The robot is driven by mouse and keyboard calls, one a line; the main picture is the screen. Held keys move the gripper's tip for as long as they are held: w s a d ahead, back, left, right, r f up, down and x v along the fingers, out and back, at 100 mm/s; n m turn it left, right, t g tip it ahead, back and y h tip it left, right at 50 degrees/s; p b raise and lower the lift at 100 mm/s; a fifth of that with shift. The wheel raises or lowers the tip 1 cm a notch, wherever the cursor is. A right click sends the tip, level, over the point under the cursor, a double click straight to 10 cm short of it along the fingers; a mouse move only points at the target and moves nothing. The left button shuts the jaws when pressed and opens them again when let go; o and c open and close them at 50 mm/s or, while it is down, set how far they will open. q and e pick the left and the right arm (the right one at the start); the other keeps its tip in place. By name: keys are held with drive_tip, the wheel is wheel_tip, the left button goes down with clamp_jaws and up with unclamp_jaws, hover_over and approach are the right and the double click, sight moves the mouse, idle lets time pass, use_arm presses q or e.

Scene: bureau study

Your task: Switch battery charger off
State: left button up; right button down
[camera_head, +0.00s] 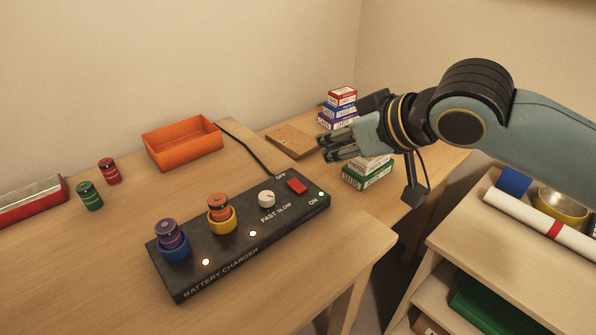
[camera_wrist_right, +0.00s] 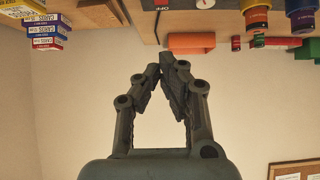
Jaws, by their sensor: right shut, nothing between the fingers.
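The black battery charger (camera_head: 208,268) lies on the wooden desk. Its red rocker switch (camera_head: 297,186) sits at the right end, between the OFF and ON labels; I cannot tell which way it is tipped. A small green light (camera_head: 321,194) glows beside ON. Purple and orange batteries (camera_head: 218,201) stand in its blue and yellow sockets, with glowing lights in front. My right gripper (camera_head: 328,150) is shut and empty, above and behind the charger's right end. Its fingertips also meet in the right wrist view (camera_wrist_right: 168,62). My left gripper is out of view.
A white dial (camera_head: 267,199) stands beside the switch. An orange tray (camera_head: 182,143) and green and red batteries (camera_head: 109,171) are behind the charger. A shelf (camera_head: 475,243) stands at the right.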

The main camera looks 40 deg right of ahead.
drive_tip(key=b, duration=0.3)
hover_over(298, 184)
drive_tip(key=f, duration=0.4)
drive_tip(key=s+f, duration=0.1)
drive_tip(key=f, duration=0.1)
drive_tip(key=shift+d, duration=0.1)
drive_tip(key=f, duration=0.2)
drive_tip(key=shift+w+f, duration=0.3)
drive_tip(key=shift+w, duration=0.1)
drive_tip(key=shift+w+f+b, duration=0.1)
drive_tip(key=shift+f+b, duration=0.25)
drive_tip(key=shift+f, duration=0.4)
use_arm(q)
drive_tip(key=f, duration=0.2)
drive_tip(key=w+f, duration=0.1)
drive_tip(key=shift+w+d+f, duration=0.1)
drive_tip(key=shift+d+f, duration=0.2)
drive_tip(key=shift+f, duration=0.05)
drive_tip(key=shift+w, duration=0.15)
